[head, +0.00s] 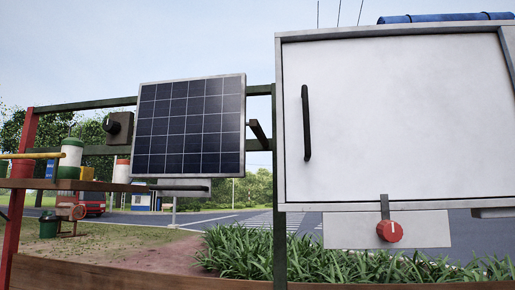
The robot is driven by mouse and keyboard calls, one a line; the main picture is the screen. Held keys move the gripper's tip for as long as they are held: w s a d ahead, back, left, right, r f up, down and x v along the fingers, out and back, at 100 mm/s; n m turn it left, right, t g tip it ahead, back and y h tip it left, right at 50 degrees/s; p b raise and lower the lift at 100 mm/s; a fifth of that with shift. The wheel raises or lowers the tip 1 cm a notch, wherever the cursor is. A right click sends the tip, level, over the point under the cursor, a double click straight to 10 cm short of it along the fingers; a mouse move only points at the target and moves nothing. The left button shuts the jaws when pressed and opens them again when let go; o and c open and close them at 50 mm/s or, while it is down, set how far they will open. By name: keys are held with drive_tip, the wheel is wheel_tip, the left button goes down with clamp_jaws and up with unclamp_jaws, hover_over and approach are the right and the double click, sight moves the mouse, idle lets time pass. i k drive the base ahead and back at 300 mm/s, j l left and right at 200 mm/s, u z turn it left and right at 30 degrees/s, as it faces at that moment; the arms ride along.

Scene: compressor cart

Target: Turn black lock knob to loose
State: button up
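A black knob (112,124) sits on a small dark brown box (124,134) on the upper left rail, left of the solar panel. It looks like the black lock knob. It is small in the head view, and I cannot tell its setting. My gripper does not show in this view, so I cannot tell where it is relative to the knob.
A tilted solar panel (191,127) stands right of the knob, with a dark bar (259,135) beside it. A white cabinet (400,120) with a black handle (306,123) fills the right. A red knob (389,231) hangs below it. A shelf (75,185) holds containers at left.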

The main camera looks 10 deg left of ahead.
sight(112, 127)
drive_tip(key=j+u, duration=0.1)
drive_tip(key=u, duration=0.95)
